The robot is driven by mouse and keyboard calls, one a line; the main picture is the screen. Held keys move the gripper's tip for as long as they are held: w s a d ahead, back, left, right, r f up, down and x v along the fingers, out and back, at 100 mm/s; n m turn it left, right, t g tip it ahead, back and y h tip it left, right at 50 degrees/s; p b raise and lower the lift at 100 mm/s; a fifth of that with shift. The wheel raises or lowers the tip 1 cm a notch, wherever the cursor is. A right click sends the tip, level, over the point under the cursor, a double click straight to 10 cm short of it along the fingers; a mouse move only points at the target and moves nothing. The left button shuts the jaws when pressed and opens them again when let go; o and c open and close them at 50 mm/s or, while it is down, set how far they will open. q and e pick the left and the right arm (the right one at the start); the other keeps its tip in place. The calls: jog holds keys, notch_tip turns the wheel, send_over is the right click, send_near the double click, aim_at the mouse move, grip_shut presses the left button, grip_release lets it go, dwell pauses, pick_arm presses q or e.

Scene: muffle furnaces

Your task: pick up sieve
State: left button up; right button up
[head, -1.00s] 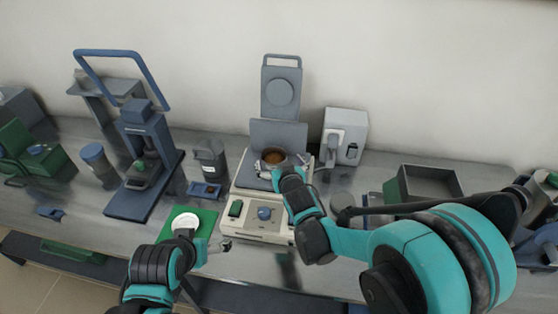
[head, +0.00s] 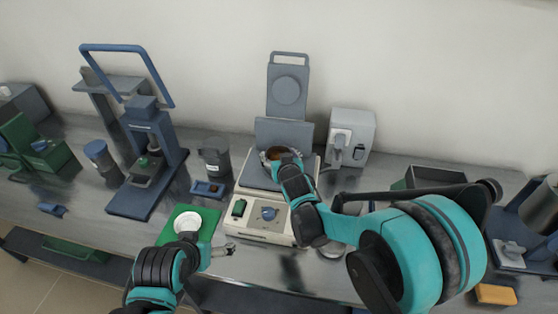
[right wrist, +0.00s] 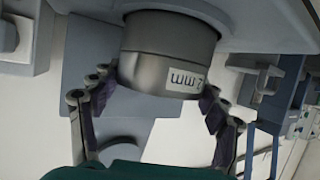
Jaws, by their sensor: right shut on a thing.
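The sieve is a round metal cup with a brown inside, over the flat top of the beige machine (head: 265,215) in the head view. In the right wrist view the sieve (right wrist: 170,45) is a grey cylinder with a white label. I cannot tell whether the sieve touches the machine top.
A white dish (head: 187,222) sits on a green mat (head: 205,218). A blue press (head: 150,160) and a grey jar (head: 215,158) stand to the left. A white device (head: 350,135) is behind right. An upright grey panel (head: 287,90) rises behind the machine.

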jog(key=shift+r, duration=0.4)
jog(key=r+p, duration=0.2)
jog(key=r, duration=0.2)
jog(key=shift+d+p, duration=0.2)
jog(key=shift+p, duration=0.15)
jog(key=s+d+r+p, duration=0.3)
jog(key=d+r, duration=0.3)
jog(key=d, duration=0.4)
jog(key=shift+s+d+p, duration=0.25)
jog(key=shift+s+p, duration=0.05)
jog(key=shift+s, duration=0.3)
